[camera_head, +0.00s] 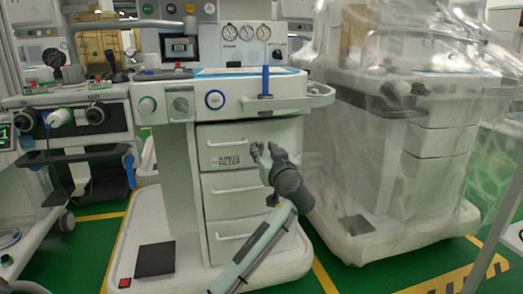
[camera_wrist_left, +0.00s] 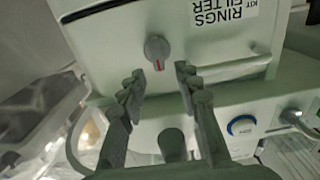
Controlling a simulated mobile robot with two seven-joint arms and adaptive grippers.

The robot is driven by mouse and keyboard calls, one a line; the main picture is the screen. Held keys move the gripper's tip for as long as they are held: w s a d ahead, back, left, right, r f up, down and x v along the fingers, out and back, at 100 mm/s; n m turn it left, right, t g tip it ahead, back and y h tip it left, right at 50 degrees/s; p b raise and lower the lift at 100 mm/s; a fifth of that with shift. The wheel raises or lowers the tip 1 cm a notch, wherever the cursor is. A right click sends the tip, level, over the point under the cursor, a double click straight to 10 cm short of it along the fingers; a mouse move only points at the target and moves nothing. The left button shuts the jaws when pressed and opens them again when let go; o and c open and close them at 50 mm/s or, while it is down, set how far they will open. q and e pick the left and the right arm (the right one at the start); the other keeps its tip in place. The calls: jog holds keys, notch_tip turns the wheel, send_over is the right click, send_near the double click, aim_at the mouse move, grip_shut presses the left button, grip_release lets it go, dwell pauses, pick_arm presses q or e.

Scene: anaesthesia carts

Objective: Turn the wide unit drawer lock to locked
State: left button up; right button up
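The drawer lock is a small round grey knob (camera_wrist_left: 156,50) with a red mark at its lower edge in the left wrist view. It sits on the front of the top drawer (camera_head: 215,133), beside the "RINGS FILTER KIT" label (camera_wrist_left: 228,12). In the head view my left gripper (camera_head: 263,152) is in front of the right part of this drawer, and I cannot make out the lock there. In the left wrist view my left gripper (camera_wrist_left: 158,88) is open, with nothing between its fingers. The knob shows just beyond the fingertips, between them. My right gripper is not in view.
Above the drawer is a worktop edge with a blue-ringed button (camera_head: 214,99), dials and a handle (camera_head: 318,92). Two more drawers (camera_head: 232,190) lie below. A plastic-covered cart (camera_head: 440,150) stands at the right and another cart (camera_head: 85,130) at the left.

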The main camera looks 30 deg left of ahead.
pick_arm(q)
jog(key=shift+x, duration=1.4)
grip_shut()
